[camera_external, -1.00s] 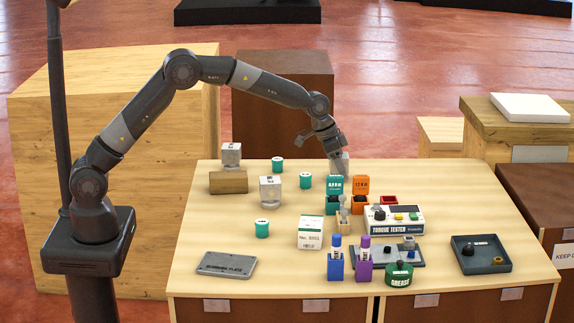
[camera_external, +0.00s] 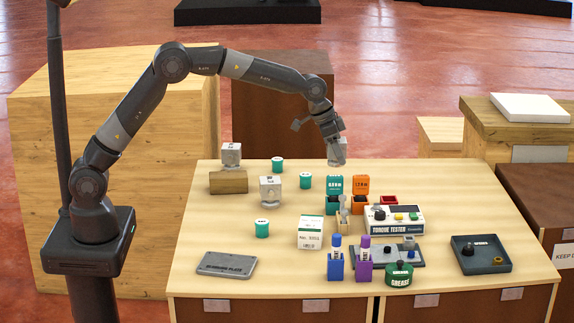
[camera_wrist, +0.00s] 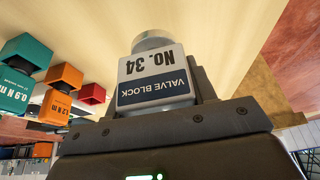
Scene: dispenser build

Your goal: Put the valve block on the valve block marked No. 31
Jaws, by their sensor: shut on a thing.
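My gripper (camera_external: 335,161) is shut on a valve block (camera_wrist: 158,78), whose white and navy label reads "NO. 34" in the wrist view. It is at the table's back edge. The held block also shows as a pale grey shape in the external view (camera_external: 337,147). A second valve block (camera_external: 231,153) stands on a wooden block (camera_external: 228,184) at the back left. A third valve block (camera_external: 270,188) stands upright on the table in front and to the right of it. Both are well left of my gripper. Their numbers are too small to read.
Teal (camera_external: 333,188) and orange (camera_external: 361,187) boxes stand just in front of my gripper. The torque tester (camera_external: 393,220), a white carton (camera_external: 311,233) and a dark tray (camera_external: 481,257) are nearer. The back right is clear.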

